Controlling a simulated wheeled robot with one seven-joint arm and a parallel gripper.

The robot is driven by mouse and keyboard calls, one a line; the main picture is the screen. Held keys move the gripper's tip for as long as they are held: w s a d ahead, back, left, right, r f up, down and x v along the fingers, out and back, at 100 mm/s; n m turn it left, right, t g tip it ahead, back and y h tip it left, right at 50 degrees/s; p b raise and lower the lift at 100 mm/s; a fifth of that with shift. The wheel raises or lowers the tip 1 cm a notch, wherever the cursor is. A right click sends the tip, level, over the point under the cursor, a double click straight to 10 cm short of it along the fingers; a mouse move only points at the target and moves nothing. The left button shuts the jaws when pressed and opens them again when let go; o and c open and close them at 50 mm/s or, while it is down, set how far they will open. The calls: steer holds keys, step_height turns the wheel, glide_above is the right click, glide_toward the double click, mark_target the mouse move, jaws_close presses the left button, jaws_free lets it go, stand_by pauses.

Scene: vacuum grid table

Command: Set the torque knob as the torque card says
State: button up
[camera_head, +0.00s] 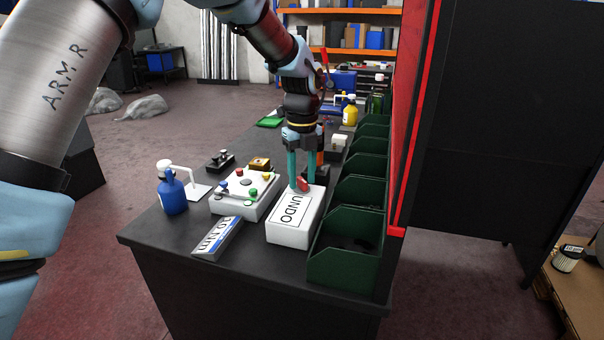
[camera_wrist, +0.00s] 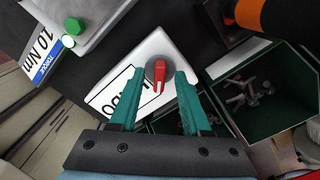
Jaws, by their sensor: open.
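A red knob (camera_head: 303,184) with a pointer sits on a white box (camera_head: 290,236). The box has a label that reads "UNDO". In the wrist view the knob (camera_wrist: 159,76) has a grey round base, and its red pointer runs toward the bottom of the picture. A card (camera_head: 216,239) lies left of the box; in the wrist view this card (camera_wrist: 45,54) reads "10 Nm" and "TORQUE". My gripper (camera_head: 301,183) points down at the knob. Its teal fingers (camera_wrist: 160,82) are open, one on each side of the knob, with gaps visible.
A white panel (camera_head: 243,208) with coloured knobs stands left of the box, with a blue bottle (camera_head: 172,192) beyond it. Green bins (camera_head: 345,265) line the right edge, close to the box. An orange-and-black object (camera_wrist: 262,15) stands near the box in the wrist view.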

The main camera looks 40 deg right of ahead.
steer(key=shift+f, duration=0.2)
jaws_close()
stand_by(0.3)
